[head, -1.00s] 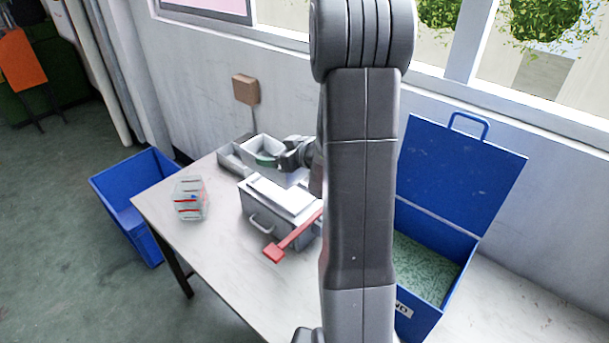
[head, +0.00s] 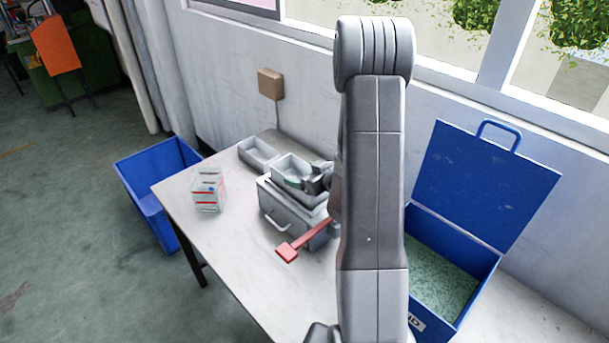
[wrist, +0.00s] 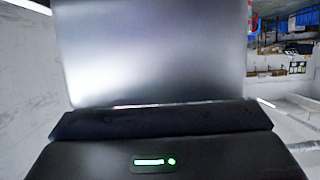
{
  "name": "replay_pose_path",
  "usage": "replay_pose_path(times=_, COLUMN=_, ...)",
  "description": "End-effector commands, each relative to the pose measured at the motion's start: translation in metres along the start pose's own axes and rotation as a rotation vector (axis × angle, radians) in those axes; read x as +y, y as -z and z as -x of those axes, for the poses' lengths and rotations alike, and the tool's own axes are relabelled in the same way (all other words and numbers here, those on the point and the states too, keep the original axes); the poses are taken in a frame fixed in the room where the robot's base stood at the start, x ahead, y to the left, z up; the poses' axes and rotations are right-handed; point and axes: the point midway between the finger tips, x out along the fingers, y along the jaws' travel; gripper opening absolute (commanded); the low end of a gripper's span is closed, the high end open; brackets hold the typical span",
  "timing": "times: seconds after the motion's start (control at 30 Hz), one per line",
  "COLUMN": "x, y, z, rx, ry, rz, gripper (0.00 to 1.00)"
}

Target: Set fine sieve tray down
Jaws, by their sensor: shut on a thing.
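The fine sieve tray (head: 293,160) is a light grey, open rectangular tray at the back of the table. My gripper (head: 308,184) is shut on its near right side, where a green strip shows. The tray is level in the head view and overlaps the back of the grey box with a handle (head: 284,222). I cannot tell whether it touches anything below. In the wrist view a smooth grey metal face, likely the tray's wall (wrist: 150,50), fills the middle above the dark gripper body. The fingertips are hidden there.
A second grey tray (head: 243,155) stands just left of the held one. A red lever (head: 289,250) sticks out in front of the grey box. A white-and-red pack (head: 208,190) stands left. A blue lidded bin (head: 440,275) holds green granules. The front left tabletop is clear.

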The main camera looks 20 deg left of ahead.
Motion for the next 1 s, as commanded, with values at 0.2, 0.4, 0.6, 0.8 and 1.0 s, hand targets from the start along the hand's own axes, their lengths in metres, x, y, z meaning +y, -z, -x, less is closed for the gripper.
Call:
replay_pose_path(times=0.2, x=0.0, y=-0.003, z=-0.001, rx=0.003, ry=-0.001, rz=0.001, gripper=0.45)
replay_pose_path(times=0.4, x=0.0, y=-0.006, z=-0.003, rx=0.002, ry=-0.001, rz=0.001, gripper=0.45)
replay_pose_path(times=0.6, x=0.0, y=-0.005, z=-0.002, rx=0.001, ry=-0.001, rz=0.001, gripper=1.0)
replay_pose_path(times=0.8, x=0.0, y=-0.004, z=-0.002, rx=0.001, ry=-0.001, rz=0.001, gripper=1.0)
replay_pose_path(times=1.0, x=0.001, y=-0.003, z=0.02, rx=0.002, ry=-0.005, rz=0.0, gripper=1.0)
